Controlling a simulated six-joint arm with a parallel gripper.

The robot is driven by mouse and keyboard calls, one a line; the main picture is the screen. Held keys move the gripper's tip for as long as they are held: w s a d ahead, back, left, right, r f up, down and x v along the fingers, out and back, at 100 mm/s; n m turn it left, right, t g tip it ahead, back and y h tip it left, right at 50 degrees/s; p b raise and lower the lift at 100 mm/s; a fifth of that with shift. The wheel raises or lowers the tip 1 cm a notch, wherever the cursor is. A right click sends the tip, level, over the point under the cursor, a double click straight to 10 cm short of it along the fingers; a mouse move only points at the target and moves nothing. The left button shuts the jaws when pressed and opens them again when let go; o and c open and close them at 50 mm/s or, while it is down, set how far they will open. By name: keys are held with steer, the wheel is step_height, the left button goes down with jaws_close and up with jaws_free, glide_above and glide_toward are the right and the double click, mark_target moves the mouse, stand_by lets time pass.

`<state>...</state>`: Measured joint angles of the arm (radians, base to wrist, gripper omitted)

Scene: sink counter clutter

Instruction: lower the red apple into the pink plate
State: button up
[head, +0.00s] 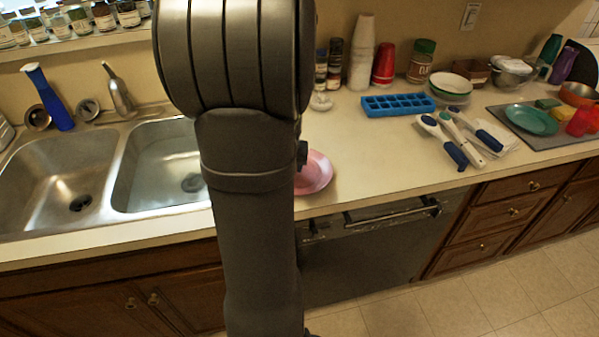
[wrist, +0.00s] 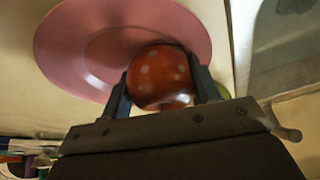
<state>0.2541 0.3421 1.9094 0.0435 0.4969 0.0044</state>
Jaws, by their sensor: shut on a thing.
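The red apple (wrist: 160,76), with pale spots, is between the two fingers of my gripper (wrist: 163,90) in the wrist view. My gripper is shut on it, one finger on each side. The pink plate (wrist: 75,45) lies behind the apple in that view, and the apple overlaps its lower right part. I cannot tell whether the apple touches the plate. In the head view the pink plate (head: 318,174) shows only in part on the counter; my arm covers the rest. The apple and gripper are hidden there.
A double steel sink (head: 60,175) lies left of the plate. A blue ice tray (head: 397,104), brushes (head: 462,135) and stacked cups stand to the right and behind. Counter right of the plate is clear.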

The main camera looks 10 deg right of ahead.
steer(key=o, duration=1.1)
steer(key=shift+o, duration=0.2)
steer(key=v, duration=1.7)
steer(key=shift+r, duration=0.15)
steer(key=shift+s, duration=0.1)
steer(key=x, duration=1.7)
steer(key=shift+f, duration=0.2)
steer(key=shift+r, duration=0.1)
